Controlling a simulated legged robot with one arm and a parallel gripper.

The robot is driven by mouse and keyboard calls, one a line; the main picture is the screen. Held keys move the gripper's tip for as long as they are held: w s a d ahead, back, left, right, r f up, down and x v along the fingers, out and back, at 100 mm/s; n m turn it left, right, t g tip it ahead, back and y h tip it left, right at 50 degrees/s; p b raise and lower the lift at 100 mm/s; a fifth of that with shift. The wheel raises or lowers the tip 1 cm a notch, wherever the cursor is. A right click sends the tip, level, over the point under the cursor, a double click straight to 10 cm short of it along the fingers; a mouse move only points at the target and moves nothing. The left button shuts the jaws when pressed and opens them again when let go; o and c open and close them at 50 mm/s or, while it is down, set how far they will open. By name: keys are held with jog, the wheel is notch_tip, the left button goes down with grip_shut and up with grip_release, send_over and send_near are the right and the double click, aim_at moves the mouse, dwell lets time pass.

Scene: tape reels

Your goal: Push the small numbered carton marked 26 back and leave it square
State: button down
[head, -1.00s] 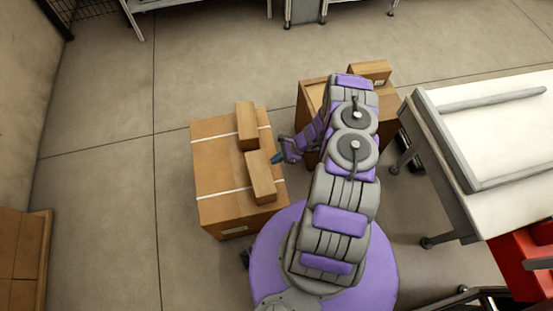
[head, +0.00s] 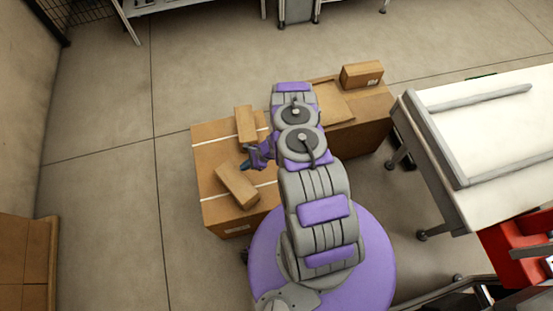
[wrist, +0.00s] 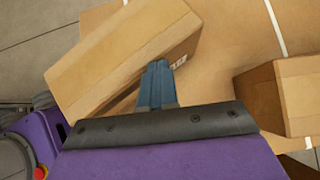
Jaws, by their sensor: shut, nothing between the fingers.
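Two small brown cartons lie on top of a large taped box (head: 215,160). The nearer carton (head: 237,186) sits askew to the box's edges; it also shows at upper left in the wrist view (wrist: 125,55), with a pale label too small to read. The farther carton (head: 245,124) lies nearly in line with the box and shows at the right in the wrist view (wrist: 298,95). I cannot tell which is marked 26. My gripper (head: 246,164) is shut and empty between them, its blue fingertips (wrist: 157,85) close beside the nearer carton's labelled end; contact is unclear.
Another large box (head: 355,125) stands to the right, bearing a small labelled carton (head: 361,75). A white-topped table (head: 490,140) and a red object (head: 515,255) are farther right. The floor (head: 100,150) left of the taped box is clear.

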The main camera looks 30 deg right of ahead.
aim_at(232, 171)
jog(key=a, duration=0.2)
jog(key=w+a, duration=0.1)
jog(key=a, duration=0.2)
jog(key=shift+w+a+f, duration=0.1)
jog(key=shift+a, duration=0.1)
jog(key=shift+w+d, duration=0.1)
jog(key=shift+d, duration=0.4)
